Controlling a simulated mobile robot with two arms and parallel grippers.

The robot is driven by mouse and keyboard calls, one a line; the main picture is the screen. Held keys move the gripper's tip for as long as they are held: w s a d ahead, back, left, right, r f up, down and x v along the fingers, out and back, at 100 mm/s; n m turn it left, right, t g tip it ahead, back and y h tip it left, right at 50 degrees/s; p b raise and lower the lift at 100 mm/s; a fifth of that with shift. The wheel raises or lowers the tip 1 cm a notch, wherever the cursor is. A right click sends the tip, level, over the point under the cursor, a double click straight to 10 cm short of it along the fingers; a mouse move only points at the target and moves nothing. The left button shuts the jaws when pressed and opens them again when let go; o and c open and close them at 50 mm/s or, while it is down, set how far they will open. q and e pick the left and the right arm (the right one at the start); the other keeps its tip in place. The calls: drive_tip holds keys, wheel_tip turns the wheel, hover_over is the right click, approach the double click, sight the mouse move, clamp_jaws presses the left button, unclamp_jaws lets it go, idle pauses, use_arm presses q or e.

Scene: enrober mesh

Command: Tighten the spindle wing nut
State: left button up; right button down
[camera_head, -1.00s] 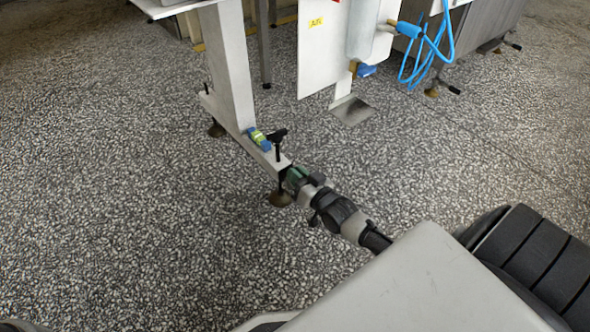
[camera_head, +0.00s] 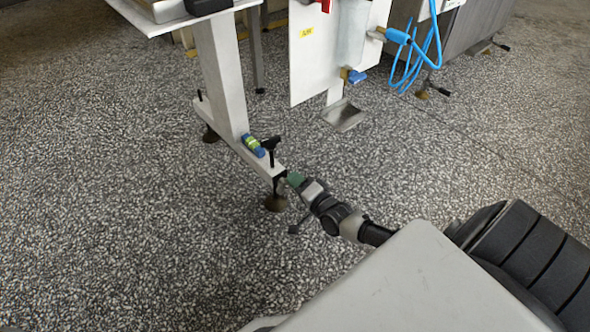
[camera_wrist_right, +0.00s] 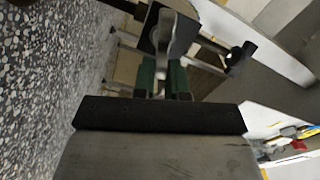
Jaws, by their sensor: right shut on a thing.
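The levelling foot (camera_head: 276,202) stands on the floor under the near end of the white machine leg's beam. Its spindle carries a black T-handle (camera_head: 271,145) above the beam, which also shows in the right wrist view (camera_wrist_right: 241,57). My right gripper (camera_head: 293,180) reaches in from the lower right, beside the beam end. In the wrist view its green fingers (camera_wrist_right: 160,76) are shut around the lower part of a grey metal wing, which I take as the spindle wing nut (camera_wrist_right: 179,35). In the head view the nut is hidden by the gripper. My left gripper is out of view.
A blue and yellow-green spirit level (camera_head: 254,145) lies on the beam close to the T-handle. A white panel (camera_head: 314,70) with a blue-handled valve (camera_head: 356,76) and blue hose (camera_head: 412,55) stands behind. The speckled floor (camera_head: 120,230) around is clear.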

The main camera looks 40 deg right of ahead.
drive_tip(key=shift+f+m+b, duration=0.25)
drive_tip(key=shift+m, duration=0.65)
drive_tip(key=shift+f+m+b, duration=0.2)
drive_tip(key=shift+f+m, duration=0.05)
drive_tip(key=shift+m, duration=0.65)
drive_tip(key=c, duration=1.2)
unclamp_jaws()
drive_tip(key=shift+o, duration=0.2)
drive_tip(key=s+d+p, duration=0.1)
drive_tip(key=s+p, duration=0.4)
drive_tip(key=s, duration=0.5)
drive_tip(key=shift+s, duration=0.4)
